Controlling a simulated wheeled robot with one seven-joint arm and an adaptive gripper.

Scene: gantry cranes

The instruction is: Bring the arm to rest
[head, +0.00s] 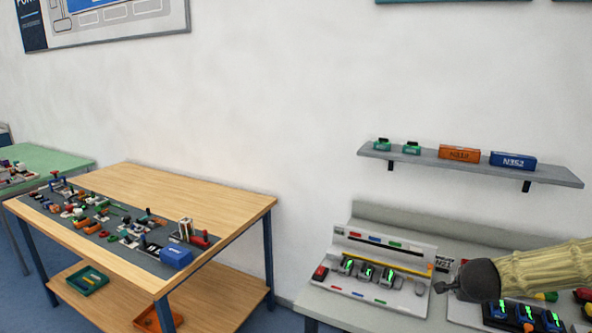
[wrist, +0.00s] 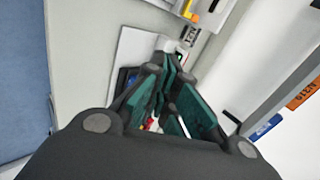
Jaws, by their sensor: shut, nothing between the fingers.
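My gripper (wrist: 172,75) shows in the wrist view with its dark linkages and teal finger pads drawn together. It is shut and nothing shows between the fingers. It is above the grey bench (wrist: 88,50), with a white panel and small coloured parts partly hidden behind the fingers. In the head view my arm, in a pale ribbed sleeve with a dark end, comes in from the right over the right part of the grey bench (head: 365,215).
A wall shelf (head: 440,165) holds an orange block (head: 459,154), a blue block (head: 513,161) and small green parts. A white fixture (head: 405,295) stands on the bench by my arm. A wooden table (head: 175,190) with several small parts stands left, with open floor between.

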